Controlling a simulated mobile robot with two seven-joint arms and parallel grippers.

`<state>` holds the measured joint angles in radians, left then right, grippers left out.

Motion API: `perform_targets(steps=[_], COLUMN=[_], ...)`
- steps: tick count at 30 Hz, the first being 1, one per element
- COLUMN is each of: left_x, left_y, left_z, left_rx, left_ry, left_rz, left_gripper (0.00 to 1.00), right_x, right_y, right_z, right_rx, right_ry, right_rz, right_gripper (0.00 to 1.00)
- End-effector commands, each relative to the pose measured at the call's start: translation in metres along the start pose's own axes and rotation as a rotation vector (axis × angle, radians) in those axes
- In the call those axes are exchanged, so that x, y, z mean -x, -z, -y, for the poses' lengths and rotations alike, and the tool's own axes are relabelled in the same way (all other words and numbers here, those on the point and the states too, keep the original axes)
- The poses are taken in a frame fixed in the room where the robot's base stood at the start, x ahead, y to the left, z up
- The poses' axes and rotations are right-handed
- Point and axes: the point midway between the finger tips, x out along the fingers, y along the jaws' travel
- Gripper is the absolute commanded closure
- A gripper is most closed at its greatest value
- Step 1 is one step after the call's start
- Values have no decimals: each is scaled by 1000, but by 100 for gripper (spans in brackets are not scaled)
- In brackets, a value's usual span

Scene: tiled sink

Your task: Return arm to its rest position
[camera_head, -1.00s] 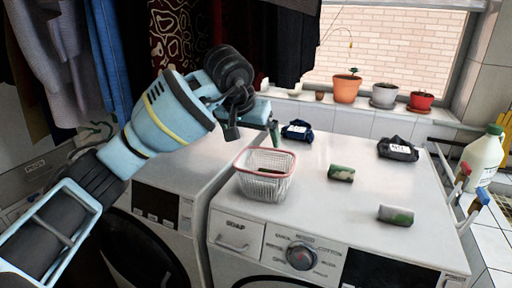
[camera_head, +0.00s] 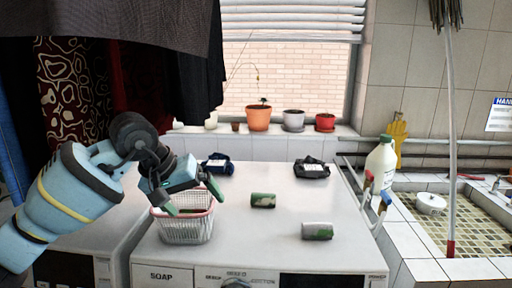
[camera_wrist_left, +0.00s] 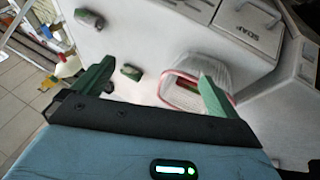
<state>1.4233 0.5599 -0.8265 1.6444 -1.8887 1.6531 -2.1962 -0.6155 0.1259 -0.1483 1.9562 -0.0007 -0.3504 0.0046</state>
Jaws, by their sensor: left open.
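My left arm comes in from the left in the head view. Its gripper (camera_head: 192,198) is open and empty, with its green fingers spread over the white wire basket (camera_head: 187,230), which has a pink rim. In the left wrist view the gripper (camera_wrist_left: 157,72) shows nothing between its fingers. There the basket (camera_wrist_left: 176,92) lies beyond and partly behind the right-hand finger. Something small and dark green is in the basket; I cannot tell what. My right gripper is in neither view.
On the white washer top (camera_head: 270,240) lie a green can (camera_head: 263,200), a pale green-and-white can (camera_head: 318,231) and two dark packages (camera_head: 310,168) (camera_head: 217,166). A white bottle (camera_head: 380,165) stands at the right, beside a tiled sink (camera_head: 455,215). Clothes hang at left.

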Motion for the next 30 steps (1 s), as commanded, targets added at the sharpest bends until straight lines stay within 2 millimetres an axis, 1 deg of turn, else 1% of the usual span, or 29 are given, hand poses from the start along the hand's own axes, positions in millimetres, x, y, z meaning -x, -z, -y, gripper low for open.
perform_targets(steps=[1,3,6,10,12,14,15,17,18,20,21,23,24,26,27,29,30], left_x=[-27,-50,-72,-86,-89,-90,-91,-91,-92,-95,-97,-102,-108,-117,-124,-137,-147], left_y=[-22,-47,-80,-115,-129,-138,-143,-148,-149,-151,-152,-153,-154,-156,-158,-164,-170], left_z=[-13,-33,-60,-87,-98,-103,-106,-106,-104,-98,-93,-81,-72,-56,-42,-22,-6], left_rx=[76,202,405,710,889,1051,1161,1331,1447,1624,1743,1925,2047,2228,-2333,-2176,-2069], left_ry=[-101,-240,-420,-622,-717,-788,-832,-890,-925,-970,-997,-1030,-1048,-1072,1075,943,861], left_rz=[77,175,331,560,693,813,896,1022,1109,1241,1330,1469,1561,1704,-1786,-1673,-1596], left_gripper=[2,2,2,2,2,2,2,2,2,2,2,2,2,2,2,2,2], right_x=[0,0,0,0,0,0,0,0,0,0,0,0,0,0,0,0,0], right_y=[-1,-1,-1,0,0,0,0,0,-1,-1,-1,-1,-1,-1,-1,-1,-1], right_z=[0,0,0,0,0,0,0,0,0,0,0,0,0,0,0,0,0], right_rx=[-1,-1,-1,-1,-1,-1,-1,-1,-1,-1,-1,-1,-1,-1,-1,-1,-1], right_ry=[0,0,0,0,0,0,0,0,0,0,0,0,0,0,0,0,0], right_rz=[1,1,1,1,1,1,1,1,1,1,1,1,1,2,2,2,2], right_gripper=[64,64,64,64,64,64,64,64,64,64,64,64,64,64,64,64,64])
